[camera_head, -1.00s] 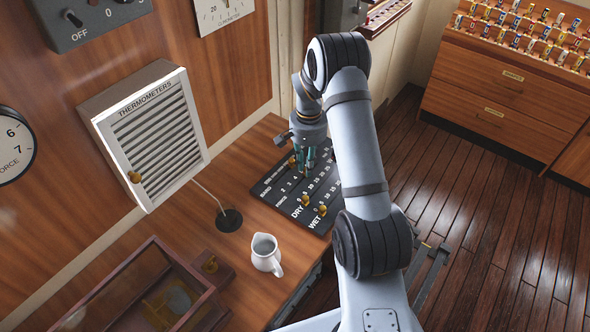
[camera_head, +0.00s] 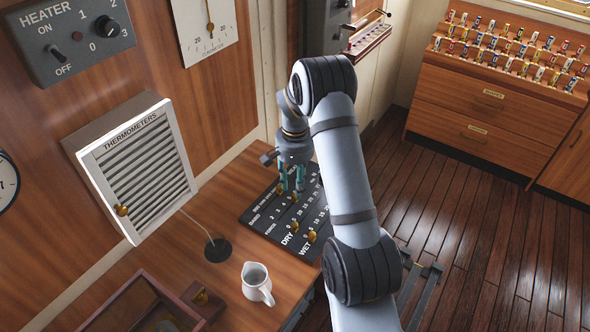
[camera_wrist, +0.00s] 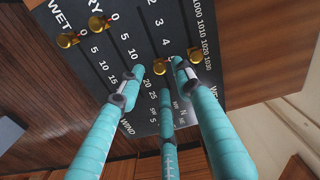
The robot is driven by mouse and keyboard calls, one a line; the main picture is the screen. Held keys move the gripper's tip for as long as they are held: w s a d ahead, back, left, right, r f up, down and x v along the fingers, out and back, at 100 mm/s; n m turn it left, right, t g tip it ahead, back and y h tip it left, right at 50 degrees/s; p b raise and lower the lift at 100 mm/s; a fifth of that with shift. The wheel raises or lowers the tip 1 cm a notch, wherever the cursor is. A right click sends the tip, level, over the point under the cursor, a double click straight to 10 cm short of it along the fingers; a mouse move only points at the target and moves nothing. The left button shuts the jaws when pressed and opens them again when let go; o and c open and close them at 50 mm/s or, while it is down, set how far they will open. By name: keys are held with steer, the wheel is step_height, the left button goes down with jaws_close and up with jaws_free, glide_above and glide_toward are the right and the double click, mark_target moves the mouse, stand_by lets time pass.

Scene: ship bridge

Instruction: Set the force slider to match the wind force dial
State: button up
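The black slider board (camera_head: 262,222) lies on the wooden desk, with rows marked DRY, WET, FORCE, WIND and BARO. My gripper (camera_head: 291,192) is over its far part, fingers pointing down. In the wrist view my gripper's (camera_wrist: 158,76) teal fingers are spread around a brass knob (camera_wrist: 160,66), beside the low-number row reading 2, 3, 4. I cannot tell whether they touch it; its exact setting is partly hidden. Another brass knob (camera_wrist: 195,55) is just right of a fingertip. The wind force dial (camera_head: 6,182) is cut off at the left edge; a 7 shows, but no needle.
Brass knobs mark the DRY (camera_head: 294,226) and WET (camera_head: 311,237) rows. A white jug (camera_head: 257,284), a dark round base (camera_head: 217,250) with a thin stem, and a glass-topped case (camera_head: 150,305) stand nearby. The louvred thermometer box (camera_head: 140,165) juts from the wall.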

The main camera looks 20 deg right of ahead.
step_height(320, 180, up, 9)
stand_by(0.3)
stand_by(0.4)
step_height(320, 180, down, 12)
steer(key=shift+s+a, duration=0.15)
steer(key=shift+a, duration=0.15)
steer(key=shift+r, duration=0.1)
stand_by(0.4)
